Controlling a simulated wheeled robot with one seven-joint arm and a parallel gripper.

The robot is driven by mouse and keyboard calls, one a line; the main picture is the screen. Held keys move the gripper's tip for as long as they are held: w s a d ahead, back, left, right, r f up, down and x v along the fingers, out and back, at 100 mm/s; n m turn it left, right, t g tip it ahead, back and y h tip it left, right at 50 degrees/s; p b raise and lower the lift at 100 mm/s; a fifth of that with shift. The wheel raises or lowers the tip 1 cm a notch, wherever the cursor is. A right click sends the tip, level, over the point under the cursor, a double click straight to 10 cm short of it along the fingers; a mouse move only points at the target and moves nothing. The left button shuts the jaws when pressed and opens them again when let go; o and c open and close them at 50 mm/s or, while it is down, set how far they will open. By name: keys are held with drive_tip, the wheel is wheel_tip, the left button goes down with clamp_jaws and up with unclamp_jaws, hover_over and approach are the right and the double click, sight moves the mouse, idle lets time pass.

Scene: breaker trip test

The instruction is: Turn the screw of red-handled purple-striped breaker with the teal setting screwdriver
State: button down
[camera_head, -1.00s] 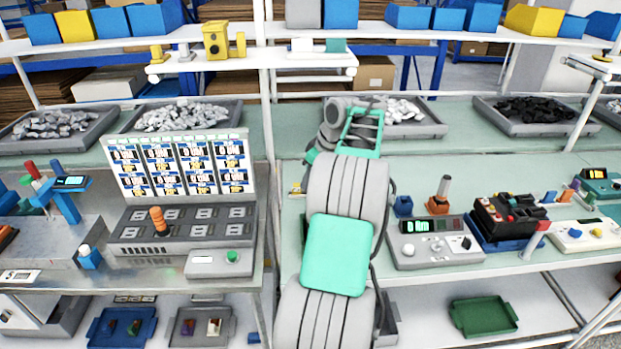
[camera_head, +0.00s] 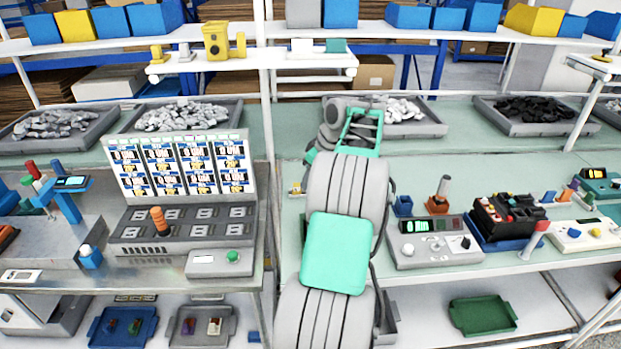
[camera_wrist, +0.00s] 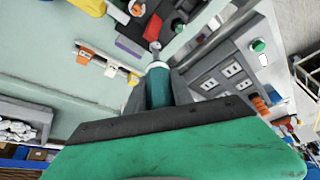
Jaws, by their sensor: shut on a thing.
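My gripper (camera_wrist: 150,103) is shut on the teal setting screwdriver (camera_wrist: 160,88) in the wrist view. The screwdriver's pale collar and thin grey shank point away from the camera, toward the top of the picture. I cannot tell whether its tip touches anything. In the head view my arm hides the gripper and the screwdriver.
A grey test bench (camera_head: 183,228) with sockets, an orange handle (camera_head: 159,221) and an upright display panel (camera_head: 181,166) stands left of my arm. A grey meter box (camera_head: 434,243) stands right. Lower trays (camera_head: 122,312) hold small parts. Shelves with bins run behind.

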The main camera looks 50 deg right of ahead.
drive_tip(key=shift+f+b, duration=0.4)
drive_tip(key=shift+f, duration=0.15)
idle(0.4)
drive_tip(key=shift+r+p, duration=1.25)
drive_tip(key=shift+p, duration=0.05)
